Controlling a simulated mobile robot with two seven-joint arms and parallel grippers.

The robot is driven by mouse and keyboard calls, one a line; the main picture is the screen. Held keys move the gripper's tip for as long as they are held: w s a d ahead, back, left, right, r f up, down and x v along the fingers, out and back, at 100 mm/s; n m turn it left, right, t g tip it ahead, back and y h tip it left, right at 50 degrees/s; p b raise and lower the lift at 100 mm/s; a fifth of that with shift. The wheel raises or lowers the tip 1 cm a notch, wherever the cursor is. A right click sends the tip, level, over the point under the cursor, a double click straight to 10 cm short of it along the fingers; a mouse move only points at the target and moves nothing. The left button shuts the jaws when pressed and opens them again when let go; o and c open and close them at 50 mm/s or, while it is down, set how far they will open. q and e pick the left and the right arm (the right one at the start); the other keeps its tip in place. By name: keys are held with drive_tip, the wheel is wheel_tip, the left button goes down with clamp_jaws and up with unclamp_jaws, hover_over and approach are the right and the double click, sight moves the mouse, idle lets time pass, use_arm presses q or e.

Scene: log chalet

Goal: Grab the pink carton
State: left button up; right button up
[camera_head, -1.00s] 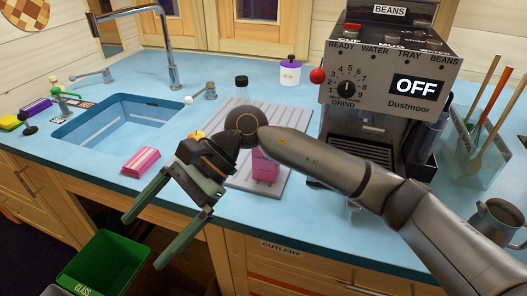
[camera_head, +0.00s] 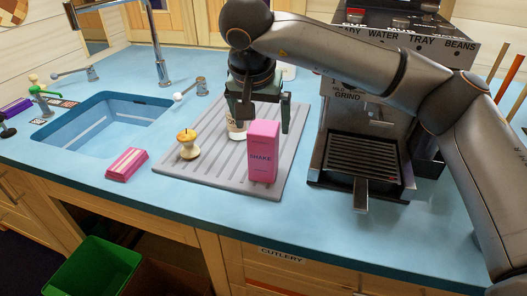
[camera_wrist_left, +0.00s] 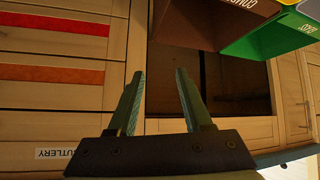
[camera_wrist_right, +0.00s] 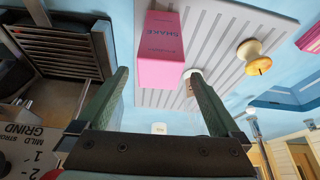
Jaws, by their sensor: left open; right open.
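The pink carton (camera_head: 263,152), marked SHAKE, stands upright on the grey ridged draining mat (camera_head: 210,183). My right gripper (camera_head: 264,128) is open and empty, pointing down just behind the carton in the head view. In the right wrist view the carton (camera_wrist_right: 161,48) shows ahead of the open fingers (camera_wrist_right: 158,92), apart from them. My left gripper (camera_wrist_left: 155,98) is open and empty in the left wrist view, in front of the cabinet drawers. It is out of the head view.
An apple core (camera_head: 188,145) stands on the mat, and a pale container (camera_head: 236,130) is partly hidden behind my right gripper. A pink-and-white packet (camera_head: 127,164) lies left of the mat. The coffee machine (camera_head: 365,150) stands close on the right. The sink (camera_head: 105,122) is at the left.

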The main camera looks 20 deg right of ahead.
sight(264, 152)
drive_tip(key=x, duration=0.6)
drive_tip(key=shift+w+d+f, duration=0.2)
drive_tip(key=shift+f, duration=0.15)
drive_tip(key=c, duration=1.2)
drive_tip(key=shift+r, duration=0.2)
drive_tip(key=shift+c, duration=0.2)
